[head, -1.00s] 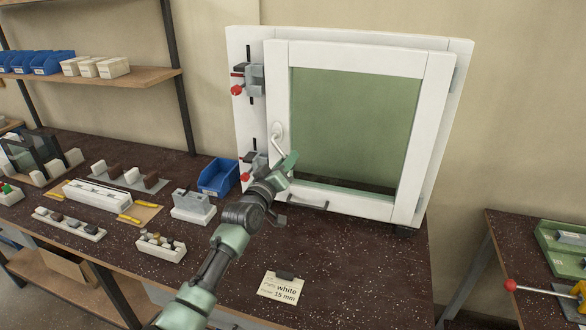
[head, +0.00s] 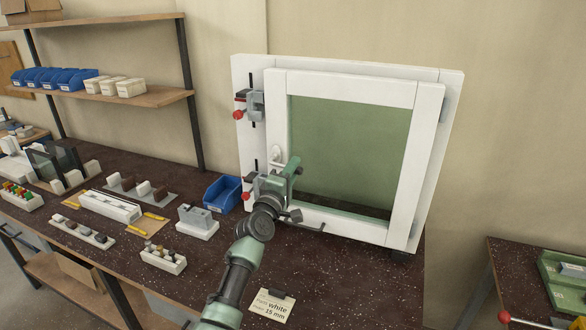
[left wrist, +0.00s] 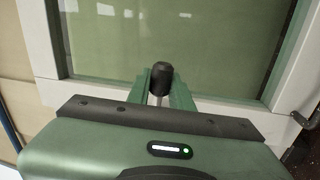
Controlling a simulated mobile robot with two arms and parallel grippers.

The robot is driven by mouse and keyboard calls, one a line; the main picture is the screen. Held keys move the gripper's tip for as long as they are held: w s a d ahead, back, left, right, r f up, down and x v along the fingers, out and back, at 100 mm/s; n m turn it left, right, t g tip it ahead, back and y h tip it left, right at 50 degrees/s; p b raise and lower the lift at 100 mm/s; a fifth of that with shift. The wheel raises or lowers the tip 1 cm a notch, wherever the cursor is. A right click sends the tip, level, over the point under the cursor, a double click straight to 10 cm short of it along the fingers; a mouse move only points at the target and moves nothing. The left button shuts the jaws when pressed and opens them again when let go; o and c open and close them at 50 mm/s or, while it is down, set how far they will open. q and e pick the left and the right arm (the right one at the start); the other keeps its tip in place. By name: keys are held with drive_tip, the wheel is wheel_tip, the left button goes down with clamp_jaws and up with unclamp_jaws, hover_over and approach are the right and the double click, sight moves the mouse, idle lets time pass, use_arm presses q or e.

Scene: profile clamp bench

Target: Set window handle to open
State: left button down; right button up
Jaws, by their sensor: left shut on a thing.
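The white window handle (head: 276,154) sits on the left stile of the white window sash (head: 345,88) with its green-grey pane. Its base shows above my left gripper (head: 291,168); most of its lever is hidden behind the gripper. The gripper is shut on the handle's lever in front of the lower left of the pane. In the left wrist view, a black end piece (left wrist: 162,76) on a pale stem shows between the green fingers. I cannot clearly see the lever's exact angle. My right gripper is not in view.
Two red-knobbed clamps, the upper one (head: 253,104) in clear view, are on the left of the outer frame. A blue bin (head: 222,195) and small racks stand left on the dark bench. A label card (head: 271,307) lies in front. A dark bar handle (head: 305,226) is below the pane.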

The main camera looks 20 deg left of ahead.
use_arm(q)
drive_tip(key=shift+r+n, duration=0.3)
drive_tip(key=shift+n, duration=0.2)
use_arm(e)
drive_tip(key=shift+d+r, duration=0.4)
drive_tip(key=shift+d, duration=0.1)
use_arm(q)
drive_tip(key=c, duration=1.3)
unclamp_jaws()
drive_tip(key=shift+o, duration=0.2)
drive_tip(key=shift+s, duration=0.1)
drive_tip(key=s+f, duration=0.1)
drive_tip(key=s, duration=0.6)
drive_tip(key=shift+s+a+f, duration=0.15)
drive_tip(key=shift+s, duration=0.1)
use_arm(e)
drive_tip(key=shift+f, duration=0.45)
